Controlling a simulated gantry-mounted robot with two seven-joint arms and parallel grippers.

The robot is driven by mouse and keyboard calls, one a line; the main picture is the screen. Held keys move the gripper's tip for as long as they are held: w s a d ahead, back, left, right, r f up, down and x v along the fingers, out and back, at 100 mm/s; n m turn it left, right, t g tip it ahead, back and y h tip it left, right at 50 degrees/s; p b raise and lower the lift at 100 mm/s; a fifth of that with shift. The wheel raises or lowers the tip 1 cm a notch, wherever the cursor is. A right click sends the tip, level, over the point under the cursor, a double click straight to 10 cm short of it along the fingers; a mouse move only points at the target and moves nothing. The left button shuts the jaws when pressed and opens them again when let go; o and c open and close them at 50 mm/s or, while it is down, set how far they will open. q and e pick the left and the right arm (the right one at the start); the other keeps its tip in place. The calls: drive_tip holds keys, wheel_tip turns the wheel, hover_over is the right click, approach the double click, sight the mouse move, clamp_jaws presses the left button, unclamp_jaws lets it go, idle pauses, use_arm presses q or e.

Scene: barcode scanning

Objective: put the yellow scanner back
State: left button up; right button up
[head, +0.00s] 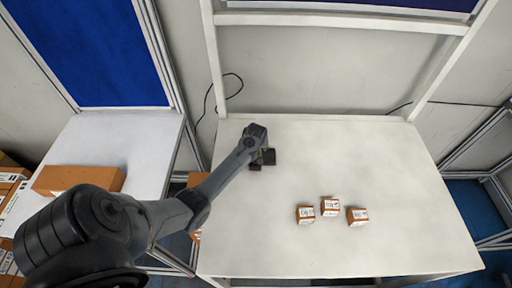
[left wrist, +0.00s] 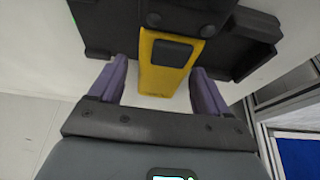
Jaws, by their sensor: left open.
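The yellow scanner (left wrist: 160,76) with a black panel shows in the left wrist view, its upper end at a black holder (left wrist: 250,45). My left gripper (left wrist: 160,68) is open, with one purple finger on each side of the scanner and visible gaps between them. In the head view, my left gripper (head: 258,153) is at the back left of the white table, over the dark holder (head: 268,157). The arm hides most of the scanner there. Whether the scanner is fully seated in the holder I cannot tell. My right gripper is not in view.
Three small brown boxes with white labels, one of them in the middle (head: 329,206), stand on the white table (head: 400,160). The table's right side is clear. A side table (head: 140,140) at the left bears a larger brown box (head: 75,180).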

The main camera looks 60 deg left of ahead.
use_arm(q)
drive_tip(key=shift+s+r, duration=0.1)
drive_tip(key=shift+r, duration=0.3)
drive_tip(key=v, duration=1.1)
drive_tip(key=s+d+f+m, duration=0.1)
drive_tip(key=s+d+m, duration=0.15)
drive_tip(key=d, duration=0.35)
drive_tip(key=s+d+f+m+h, duration=0.1)
drive_tip(key=s+d+m, duration=0.15)
drive_tip(key=d, duration=0.35)
drive_tip(key=s+d+f+m, duration=0.1)
drive_tip(key=s+d+m, duration=0.15)
drive_tip(key=d, duration=0.25)
drive_tip(key=s+d+r+m+h, duration=0.1)
drive_tip(key=s+d+r+m, duration=0.1)
drive_tip(key=s+d, duration=0.4)
drive_tip(key=s+d+r+m+t+h, duration=0.1)
drive_tip(key=s+d+r+m+h, duration=0.1)
drive_tip(key=s+d, duration=0.5)
drive_tip(key=d+r+m, duration=0.1)
drive_tip(key=d+m, duration=0.1)
drive_tip(key=d, duration=0.1)
drive_tip(key=shift+p, duration=0.3)
drive_tip(key=shift+d+r, duration=0.15)
drive_tip(key=shift+r, duration=0.05)
